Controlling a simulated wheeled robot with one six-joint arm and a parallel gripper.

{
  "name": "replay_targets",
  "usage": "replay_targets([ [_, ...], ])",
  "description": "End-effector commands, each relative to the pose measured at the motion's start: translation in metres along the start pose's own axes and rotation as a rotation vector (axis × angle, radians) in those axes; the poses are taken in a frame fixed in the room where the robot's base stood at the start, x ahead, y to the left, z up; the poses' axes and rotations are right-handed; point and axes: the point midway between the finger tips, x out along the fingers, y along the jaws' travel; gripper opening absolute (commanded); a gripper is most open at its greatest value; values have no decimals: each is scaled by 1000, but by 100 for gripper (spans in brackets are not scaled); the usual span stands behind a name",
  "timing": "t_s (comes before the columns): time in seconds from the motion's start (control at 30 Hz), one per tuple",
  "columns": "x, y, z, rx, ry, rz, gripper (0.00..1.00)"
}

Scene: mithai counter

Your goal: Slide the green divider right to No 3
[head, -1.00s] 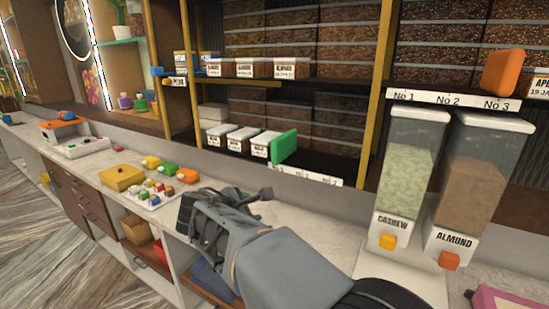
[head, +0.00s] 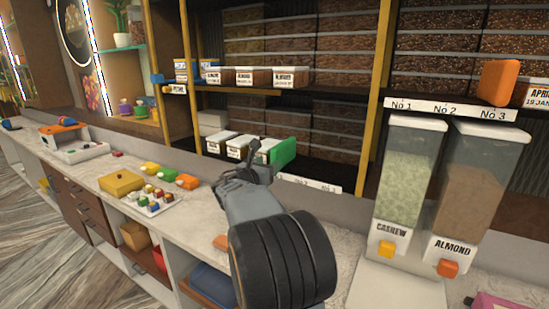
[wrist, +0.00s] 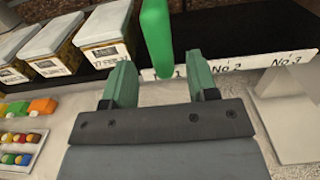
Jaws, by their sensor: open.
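The green divider (head: 283,153) stands upright on the lower shelf, just right of the row of white-lidded boxes. In the wrist view the green divider (wrist: 157,38) is at the top centre, by the No 1 end of the label strip (wrist: 235,63), with No 2 and No 3 to its right. My gripper (wrist: 150,80) is open and empty. Its two green fingers point at the divider, one on each side of it in the picture, and I see no clear contact. In the head view my gripper (head: 262,148) is just left of and below the divider.
White-lidded boxes (wrist: 105,30) stand left of the divider. The shelf (wrist: 245,22) to its right looks clear. An orange divider (head: 499,82) stands on the upper shelf. Cashew (head: 411,180) and almond (head: 468,205) dispensers stand on the counter at right. A tray of sweets (head: 150,202) lies at left.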

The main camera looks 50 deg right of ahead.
Motion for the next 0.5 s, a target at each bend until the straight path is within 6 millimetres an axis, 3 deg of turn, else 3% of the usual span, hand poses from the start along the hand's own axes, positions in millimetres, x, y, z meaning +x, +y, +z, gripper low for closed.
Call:
replay_targets([
  [0.2,30,0,1,0,1,0,53],
  [0.5,45,0,0,1,1,2,53],
])
